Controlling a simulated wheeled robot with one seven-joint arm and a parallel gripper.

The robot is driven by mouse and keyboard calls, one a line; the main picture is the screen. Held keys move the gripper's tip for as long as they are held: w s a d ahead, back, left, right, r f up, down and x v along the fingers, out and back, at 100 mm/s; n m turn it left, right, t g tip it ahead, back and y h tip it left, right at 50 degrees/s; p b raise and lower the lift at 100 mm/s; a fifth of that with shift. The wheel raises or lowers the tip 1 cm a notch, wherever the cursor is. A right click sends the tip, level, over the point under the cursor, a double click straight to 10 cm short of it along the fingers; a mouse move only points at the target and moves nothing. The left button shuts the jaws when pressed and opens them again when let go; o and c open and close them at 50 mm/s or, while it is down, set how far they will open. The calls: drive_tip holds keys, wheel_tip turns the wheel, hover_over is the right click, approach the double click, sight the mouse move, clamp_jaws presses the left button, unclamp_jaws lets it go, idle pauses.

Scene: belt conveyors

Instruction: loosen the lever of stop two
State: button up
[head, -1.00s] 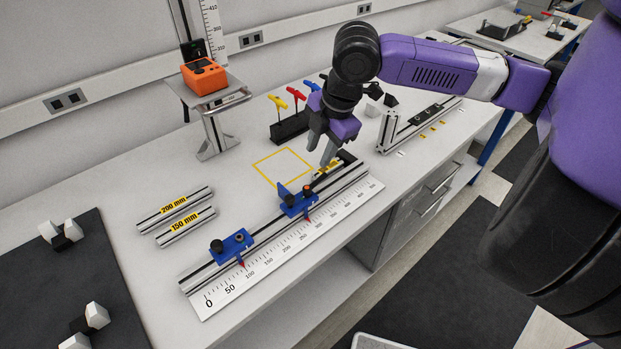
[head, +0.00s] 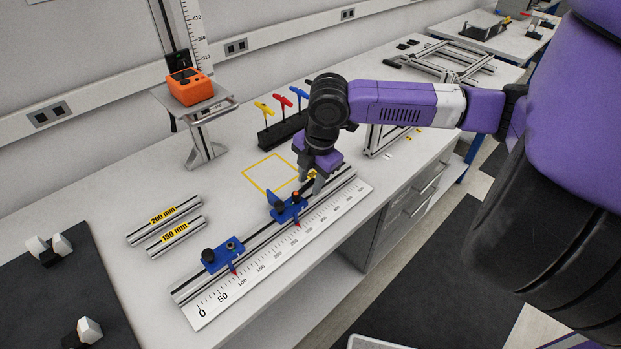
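Two blue stops sit on a slotted aluminium rail (head: 256,240) behind a white scale. The nearer stop (head: 222,254) has dark knobs and a red pointer near the 100 mark. The farther stop (head: 284,210), which I take as stop two, has a dark knob and a small orange-red part on top (head: 296,195); its pointer is around the 250 mark. Its lever is too small to make out clearly. My gripper (head: 311,190) points down just right of the farther stop, close above the rail. I see no clear contact. Its finger gap is not clear.
Two bars marked 200 mm (head: 164,218) and 150 mm (head: 176,237) lie left of the rail. A yellow outlined square (head: 271,174) on the table is empty. T-handled tools stand in a black holder (head: 283,131) behind. An orange device (head: 190,87) sits on a raised stand.

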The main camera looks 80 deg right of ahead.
drive_tip(key=shift+c, duration=0.4)
clamp_jaws()
drive_tip(key=n, duration=0.1)
drive_tip(key=w+n, duration=0.1)
drive_tip(key=n, duration=0.1)
drive_tip(key=shift+w+d+n+y+b, duration=0.15)
drive_tip(key=shift+d+n+y+b, duration=0.15)
drive_tip(key=shift+d+b, duration=0.1)
drive_tip(key=shift+w+a+n+g+y+b, duration=0.15)
drive_tip(key=shift+w+a+n+y+b, duration=0.55)
drive_tip(key=shift+n, duration=1.85)
drive_tip(key=shift+w+d+n+g+y+b, duration=0.15)
drive_tip(key=shift+w+n+b, duration=1.05)
drive_tip(key=shift+n, duration=1.4)
drive_tip(key=shift+w+a+n+g+y+b, duration=0.3)
drive_tip(key=shift+w+n+b, duration=0.7)
drive_tip(key=shift+n, duration=1.55)
drive_tip(key=shift+s+a, duration=0.2)
drive_tip(key=shift+s, duration=0.05)
drive_tip(key=shift+r, duration=0.1)
